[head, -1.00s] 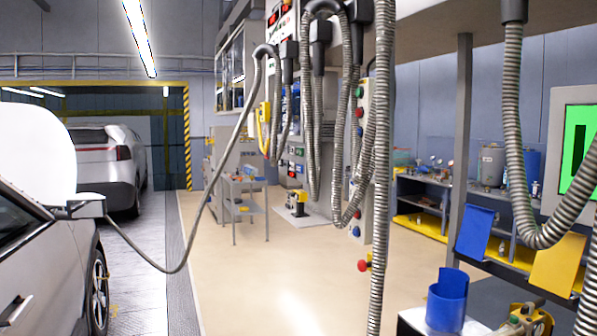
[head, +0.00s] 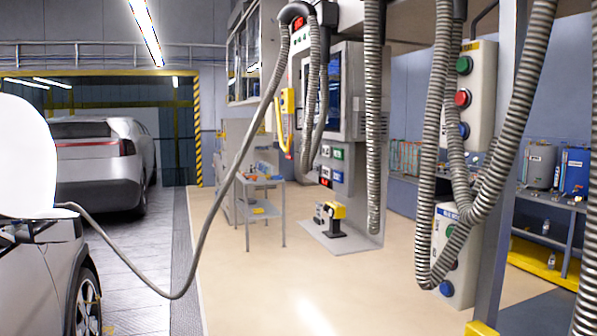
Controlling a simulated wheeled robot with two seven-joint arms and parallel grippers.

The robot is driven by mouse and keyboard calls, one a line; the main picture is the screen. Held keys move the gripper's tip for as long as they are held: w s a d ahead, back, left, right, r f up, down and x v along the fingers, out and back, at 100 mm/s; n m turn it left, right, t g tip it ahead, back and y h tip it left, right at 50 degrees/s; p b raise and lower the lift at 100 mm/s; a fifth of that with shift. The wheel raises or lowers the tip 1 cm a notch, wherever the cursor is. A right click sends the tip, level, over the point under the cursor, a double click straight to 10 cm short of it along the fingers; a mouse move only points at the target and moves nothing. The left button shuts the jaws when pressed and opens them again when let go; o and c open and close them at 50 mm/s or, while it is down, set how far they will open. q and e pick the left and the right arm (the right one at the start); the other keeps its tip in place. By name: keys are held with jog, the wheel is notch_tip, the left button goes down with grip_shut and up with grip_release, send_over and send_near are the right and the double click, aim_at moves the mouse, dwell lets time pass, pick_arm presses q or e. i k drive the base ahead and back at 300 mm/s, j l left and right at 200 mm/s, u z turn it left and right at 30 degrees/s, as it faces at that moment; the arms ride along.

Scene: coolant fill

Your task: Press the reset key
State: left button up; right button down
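No key that I can read as "reset" shows; the labels are too small. A grey button box (head: 484,60) hangs at the upper right with a green button (head: 464,65), a red button (head: 463,98) and a blue button (head: 464,130). A second button box (head: 455,290) below it has a blue button (head: 446,288) and is partly hidden by hoses. The station cabinet (head: 352,95) in the middle has a dark screen and small green, blue and red keys (head: 331,167) on its side.
Ribbed grey hoses (head: 373,120) hang in front of the station and the button boxes. A thin hose (head: 190,285) runs to the car (head: 45,260) at left. A small grey cart (head: 262,183) stands mid-floor. The beige floor (head: 300,285) in front is clear.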

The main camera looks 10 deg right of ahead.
aim_at(338, 175)
jog(key=i+u, duration=0.1)
jog(key=i, duration=0.45)
jog(key=i+u, duration=0.1)
jog(key=i, duration=0.45)
jog(key=i+l+u, duration=0.15)
jog(key=i, duration=0.4)
jog(key=i+l+u, duration=0.1)
jog(key=i, duration=0.5)
